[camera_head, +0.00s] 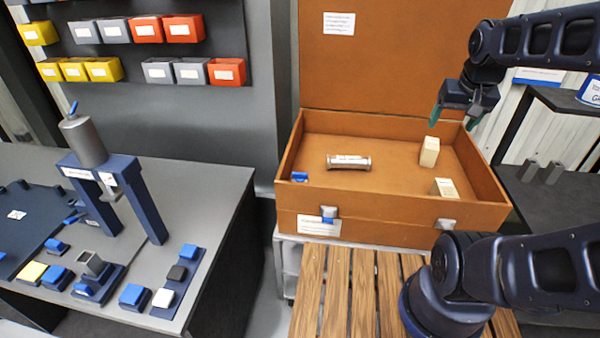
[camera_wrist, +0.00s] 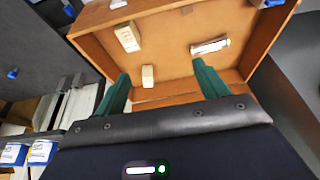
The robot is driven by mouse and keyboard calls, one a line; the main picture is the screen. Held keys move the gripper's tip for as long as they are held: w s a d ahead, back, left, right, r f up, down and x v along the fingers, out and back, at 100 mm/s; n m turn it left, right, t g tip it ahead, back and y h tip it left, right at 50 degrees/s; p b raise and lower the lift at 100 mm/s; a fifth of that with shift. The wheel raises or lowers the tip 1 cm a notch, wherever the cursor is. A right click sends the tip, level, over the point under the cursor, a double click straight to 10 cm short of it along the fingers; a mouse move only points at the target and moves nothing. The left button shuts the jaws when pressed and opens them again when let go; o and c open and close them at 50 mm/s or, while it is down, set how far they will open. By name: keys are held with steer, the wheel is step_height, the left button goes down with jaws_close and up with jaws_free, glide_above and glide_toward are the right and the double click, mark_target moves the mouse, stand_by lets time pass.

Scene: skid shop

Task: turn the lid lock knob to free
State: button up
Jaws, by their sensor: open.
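The orange-brown case (camera_head: 290,160) stands with its lid (camera_head: 400,60) raised upright behind it. I cannot make out a lid lock knob for certain. A small blue part (camera_head: 299,177) sits inside the case at the left, too small to identify. Two metal latches (camera_head: 329,212) (camera_head: 447,223) are on the case's front. My gripper (camera_head: 455,118) is open and empty, above the case's back right corner. The wrist view shows its green fingers (camera_wrist: 160,85) spread apart over the case (camera_wrist: 88,55), and nothing is between them.
A silver cylinder (camera_head: 349,162) and two cream blocks (camera_head: 429,151) (camera_head: 444,188) lie in the case. A slatted wooden surface (camera_head: 345,285) is in front. A grey bench (camera_head: 200,210) with a press (camera_head: 85,143) is at the left. A dark shelf (camera_head: 560,205) stands close on the right.

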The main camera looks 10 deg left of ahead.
steer(key=w+a+f+g, duration=0.1)
steer(key=w+a+f, duration=0.1)
steer(key=w+a, duration=0.5)
steer(key=g, duration=0.3)
glide_above(300, 173)
step_height(300, 173, down, 18)
step_height(300, 173, down, 11)
steer(key=shift+r, duration=0.15)
steer(key=c, duration=1)
